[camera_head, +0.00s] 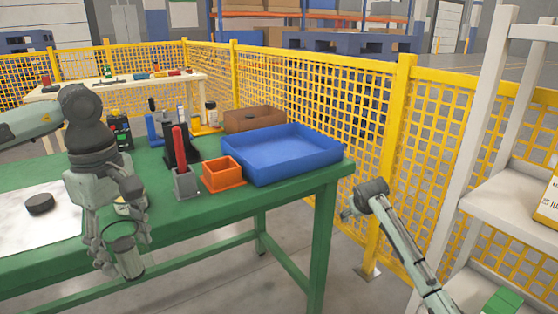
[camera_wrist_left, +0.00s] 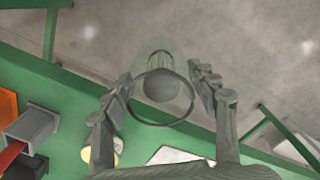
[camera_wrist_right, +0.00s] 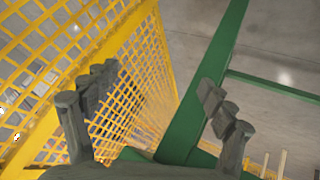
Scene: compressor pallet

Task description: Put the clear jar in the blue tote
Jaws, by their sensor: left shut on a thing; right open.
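The clear jar (camera_head: 127,258) is held in my left gripper (camera_head: 121,245), in front of the green table's near edge in the head view. In the left wrist view the jar (camera_wrist_left: 161,92) sits between the fingers, its round rim facing the camera. My left gripper (camera_wrist_left: 165,105) is shut on it. The blue tote (camera_head: 285,158) stands at the right end of the table, to the right of the jar and farther back. Its visible inside looks empty. My right gripper (camera_wrist_right: 150,100) is open and empty, beside the table's right end near the yellow fence.
An orange bin (camera_head: 222,175), a grey holder (camera_head: 185,183) with a red-handled tool (camera_head: 179,144) and a brown box (camera_head: 254,118) stand around the tote. A black disc (camera_head: 39,204) lies on a white sheet at left. The yellow fence (camera_head: 450,130) runs behind.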

